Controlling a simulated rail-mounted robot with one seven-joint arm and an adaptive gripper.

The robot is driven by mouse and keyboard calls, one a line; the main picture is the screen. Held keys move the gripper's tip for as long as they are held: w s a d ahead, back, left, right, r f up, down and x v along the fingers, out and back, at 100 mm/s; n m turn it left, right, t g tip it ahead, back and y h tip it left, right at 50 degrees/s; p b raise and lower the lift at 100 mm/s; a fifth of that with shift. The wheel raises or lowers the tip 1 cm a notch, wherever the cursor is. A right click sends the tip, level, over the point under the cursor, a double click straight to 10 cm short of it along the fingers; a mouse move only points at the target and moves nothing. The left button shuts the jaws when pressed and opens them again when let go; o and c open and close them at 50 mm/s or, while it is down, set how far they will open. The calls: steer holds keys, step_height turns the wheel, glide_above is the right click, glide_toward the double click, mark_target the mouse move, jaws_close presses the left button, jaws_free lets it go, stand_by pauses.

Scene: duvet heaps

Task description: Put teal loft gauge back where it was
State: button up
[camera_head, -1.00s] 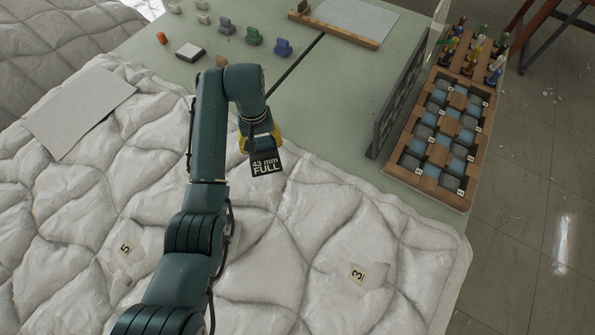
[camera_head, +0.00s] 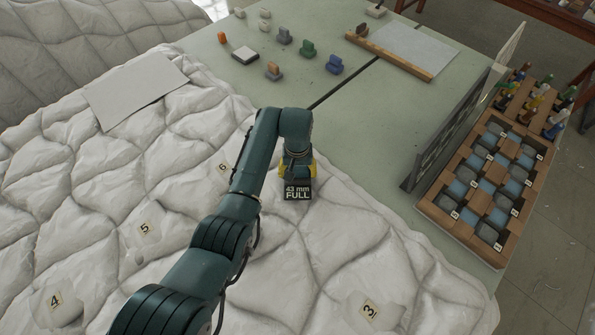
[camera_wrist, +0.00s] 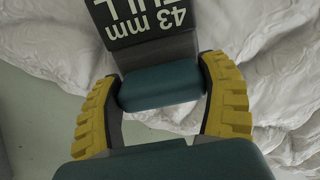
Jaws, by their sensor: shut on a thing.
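My gripper (camera_head: 298,170) is shut on the teal loft gauge, whose teal body (camera_wrist: 160,88) sits between the yellow fingers in the wrist view. Its dark display (camera_head: 297,192) reads "43 mm FULL" and also shows upside down in the wrist view (camera_wrist: 140,18). The gauge is over the white quilted duvet (camera_head: 380,240), near its edge with the pale green table (camera_head: 400,110). I cannot tell whether the gauge touches the duvet.
Grey (camera_head: 284,36), green (camera_head: 308,50) and blue (camera_head: 334,64) pieces stand on the table, beside a small white box (camera_head: 245,54). A dark upright panel (camera_head: 445,130) and a wooden compartment tray (camera_head: 472,190) stand right. Numbered tags, including 3 (camera_head: 370,310) and 5 (camera_head: 144,228), mark the duvet.

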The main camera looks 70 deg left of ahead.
steer(key=o, duration=1.1)
steer(key=shift+o, duration=0.2)
step_height(320, 180, up, 12)
steer(key=p, duration=0.2)
steer(key=shift+r, duration=0.1)
steer(key=w+d+r+m+t+y, duration=0.2)
steer(key=w+d+r, duration=0.1)
steer(key=w, duration=0.3)
steer(key=w+d+r+m+t+y, duration=0.1)
steer(key=w+d+r+t, duration=0.15)
steer(key=w, duration=0.35)
steer(key=w+d+r+m+t+y, duration=0.1)
steer(key=w+d+r+m+t, duration=0.2)
steer(key=d+r, duration=0.35)
steer(key=w+d+r+m+t+y, duration=0.1)
steer(key=w+d+r+t, duration=0.1)
steer(key=w+d+r, duration=0.4)
steer(key=s+d+r+m+t+h, duration=0.1)
steer(key=d+r+m+t, duration=0.15)
steer(key=d+r, duration=0.4)
steer(key=d+r+m+t, duration=0.1)
steer(key=d+r+t, duration=0.3)
steer(key=d, duration=0.5)
steer(key=s+d+r+m+t+h, duration=0.3)
steer(key=s+d+r+t, duration=0.3)
steer(key=s+d+r, duration=0.6)
steer(key=shift+d+r+h, duration=0.5)
steer(key=shift+d+h, duration=0.2)
steer(key=shift+d, duration=0.05)
